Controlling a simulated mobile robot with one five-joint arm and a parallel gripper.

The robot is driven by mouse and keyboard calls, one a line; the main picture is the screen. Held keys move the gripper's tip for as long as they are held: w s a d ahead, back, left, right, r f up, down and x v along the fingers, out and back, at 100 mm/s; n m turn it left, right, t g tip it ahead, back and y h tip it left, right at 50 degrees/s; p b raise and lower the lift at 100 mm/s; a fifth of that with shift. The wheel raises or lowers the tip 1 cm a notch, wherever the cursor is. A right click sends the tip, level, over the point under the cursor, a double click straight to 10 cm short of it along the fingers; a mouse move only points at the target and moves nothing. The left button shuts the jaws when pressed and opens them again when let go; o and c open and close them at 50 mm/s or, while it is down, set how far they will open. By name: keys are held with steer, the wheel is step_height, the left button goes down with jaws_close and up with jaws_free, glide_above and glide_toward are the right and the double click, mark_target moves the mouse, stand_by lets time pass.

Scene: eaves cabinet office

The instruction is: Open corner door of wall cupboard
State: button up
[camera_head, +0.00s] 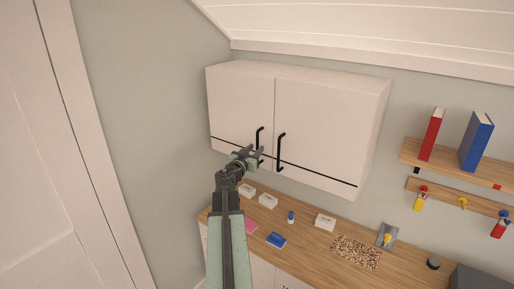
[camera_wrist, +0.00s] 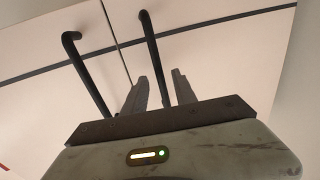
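The white wall cupboard (camera_head: 317,120) has two shut doors with black bar handles. The corner door (camera_head: 240,104) is on the left, against the side wall. Its handle (camera_head: 259,138) is partly hidden behind my gripper (camera_head: 254,156), which is at its lower part. The wrist view appears upside down. There the corner door handle (camera_wrist: 153,45) runs down between the two grey fingers of my gripper (camera_wrist: 162,82), which stand apart with small gaps. I cannot tell whether they touch it. The other door's handle (camera_wrist: 86,75) is outside the fingers, to the left.
A wooden counter (camera_head: 310,247) below carries small boxes, a blue item (camera_head: 276,240) and a speckled mat (camera_head: 356,252). Shelves with a red book (camera_head: 431,134) and a blue book (camera_head: 476,141) are at right. The side wall (camera_head: 150,110) is left of the cupboard.

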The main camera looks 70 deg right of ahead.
mark_target(258, 146)
steer(key=d, duration=0.3)
steer(key=shift+d, duration=0.15)
jaws_close()
steer(key=shift+a, duration=0.2)
stand_by(1.0)
